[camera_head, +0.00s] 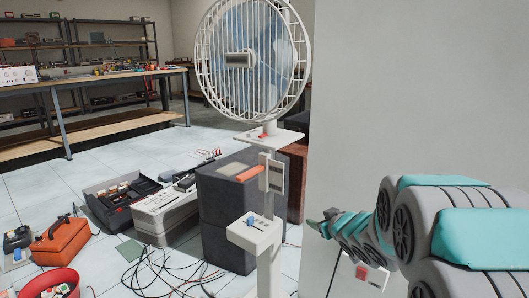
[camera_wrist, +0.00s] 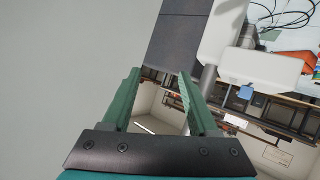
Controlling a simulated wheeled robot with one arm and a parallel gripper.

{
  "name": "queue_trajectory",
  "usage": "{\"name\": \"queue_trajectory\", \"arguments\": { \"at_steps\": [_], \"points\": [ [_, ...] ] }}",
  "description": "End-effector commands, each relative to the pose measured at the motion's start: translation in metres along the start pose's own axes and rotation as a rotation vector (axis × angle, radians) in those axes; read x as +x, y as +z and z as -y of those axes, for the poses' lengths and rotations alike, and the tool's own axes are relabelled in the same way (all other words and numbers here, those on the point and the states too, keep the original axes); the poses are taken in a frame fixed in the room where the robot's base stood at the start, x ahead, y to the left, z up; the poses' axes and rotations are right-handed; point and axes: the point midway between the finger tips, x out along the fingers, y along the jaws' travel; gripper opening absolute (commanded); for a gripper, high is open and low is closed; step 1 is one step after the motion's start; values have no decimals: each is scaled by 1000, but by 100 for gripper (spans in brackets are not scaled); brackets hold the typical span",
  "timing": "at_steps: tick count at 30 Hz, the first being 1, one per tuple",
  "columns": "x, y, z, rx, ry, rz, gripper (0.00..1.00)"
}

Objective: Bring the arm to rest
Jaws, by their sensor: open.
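My arm (camera_head: 400,215), grey with teal covers, reaches in from the right edge of the head view, in front of the pale wall. My gripper (camera_head: 322,225) is small at its far end, to the right of the white fan stand. In the wrist view my gripper (camera_wrist: 159,76) shows two green fingers spread apart, with nothing between them. I cannot tell how far the fingertips are from the fan stand.
A white standing fan (camera_head: 267,180) stands before a dark grey box (camera_head: 222,205). The wall (camera_head: 420,80) fills the right side. An orange case (camera_head: 60,240), a red bucket (camera_head: 48,284), a black toolbox (camera_head: 118,200) and loose cables (camera_head: 165,275) lie on the floor. A workbench (camera_head: 90,82) stands behind.

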Motion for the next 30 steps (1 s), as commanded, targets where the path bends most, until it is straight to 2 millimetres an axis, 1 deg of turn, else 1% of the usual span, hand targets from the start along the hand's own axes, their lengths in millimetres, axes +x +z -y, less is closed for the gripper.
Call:
{"name": "queue_trajectory", "arguments": {
  "at_steps": [1, 2, 3, 5, 6, 8, 9, 11, 12, 14, 15, 17, 18, 20, 21, 24, 27, 30],
  "points": [
    [-18, -1, -10, 8, 49, 55, 60],
    [-27, 6, -16, 17, 78, 100, 60],
    [-42, 14, -23, 31, 115, 157, 60],
    [-64, 26, -30, 56, 161, 241, 60],
    [-80, 35, -32, 74, 186, 301, 60],
    [-107, 48, -33, 106, 218, 387, 60],
    [-124, 58, -31, 127, 232, 447, 60],
    [-152, 72, -24, 163, 245, 539, 60],
    [-172, 80, -18, 187, 248, 597, 60],
    [-201, 94, -5, 223, 242, 690, 60],
    [-222, 102, 6, 248, 233, 750, 60],
    [-253, 114, 24, 283, 210, 840, 60],
    [-274, 121, 38, 307, 188, 902, 60],
    [-305, 129, 61, 338, 148, 986, 60],
    [-324, 135, 76, 357, 118, 1042, 60],
    [-367, 142, 109, 390, 44, 1154, 60],
    [-396, 146, 132, 409, -17, 1229, 60],
    [-413, 147, 146, 419, -54, 1272, 60]
  ]
}}
